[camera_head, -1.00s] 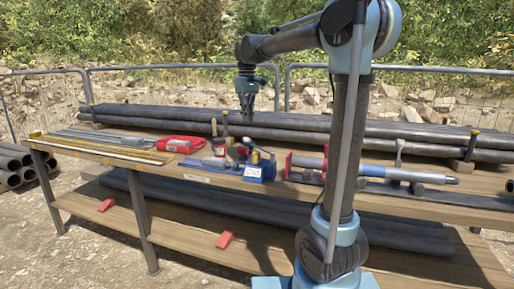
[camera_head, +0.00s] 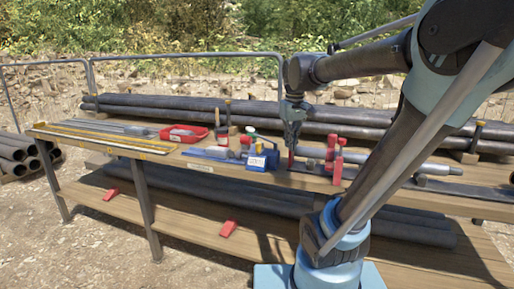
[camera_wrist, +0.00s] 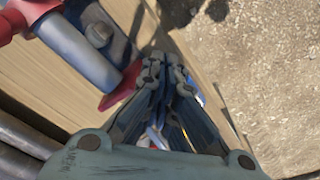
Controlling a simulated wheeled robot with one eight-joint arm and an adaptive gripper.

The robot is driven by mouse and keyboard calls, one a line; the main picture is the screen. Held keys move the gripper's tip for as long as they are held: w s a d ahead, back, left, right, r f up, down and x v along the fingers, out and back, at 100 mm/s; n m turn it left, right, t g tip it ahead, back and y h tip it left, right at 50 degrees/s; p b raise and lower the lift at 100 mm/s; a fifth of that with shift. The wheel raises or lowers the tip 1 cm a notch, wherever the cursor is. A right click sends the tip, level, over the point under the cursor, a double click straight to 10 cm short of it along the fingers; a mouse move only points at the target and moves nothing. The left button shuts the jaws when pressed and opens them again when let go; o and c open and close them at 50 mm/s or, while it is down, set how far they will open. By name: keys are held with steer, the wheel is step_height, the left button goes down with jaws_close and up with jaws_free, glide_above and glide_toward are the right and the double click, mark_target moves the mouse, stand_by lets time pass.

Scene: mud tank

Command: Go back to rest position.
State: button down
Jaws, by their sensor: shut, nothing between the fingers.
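My gripper (camera_head: 292,135) hangs at the end of my arm, pointing down above the workbench (camera_head: 110,152), just right of a blue tool (camera_head: 262,160). In the wrist view my gripper (camera_wrist: 165,85) has its fingers together with nothing between them. A red piece (camera_wrist: 122,88) shows beside the fingers. Something blue is partly hidden behind the fingers.
A red tray (camera_head: 185,134) and long yellow-edged strips (camera_head: 100,138) lie on the bench's left part. A red-fitted steel tube (camera_head: 400,167) lies at right. Long dark pipes (camera_head: 190,108) lie behind, before a metal fence (camera_head: 180,56). Gravel ground is open at front left.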

steer(key=s+d+f+m, duration=0.2)
steer(key=s+d+f, duration=0.1)
steer(key=s+f, duration=0.4)
steer(key=s+d+f+m+t, duration=0.1)
steer(key=s+d+f, duration=0.3)
steer(key=s+f, duration=0.4)
step_height(320, 180, down, 4)
steer(key=shift+s+r+m, duration=0.25)
steer(key=shift+s+m, duration=0.05)
steer(key=shift+m, duration=0.1)
steer(key=shift+w+f, duration=0.2)
steer(key=shift+w, duration=0.3)
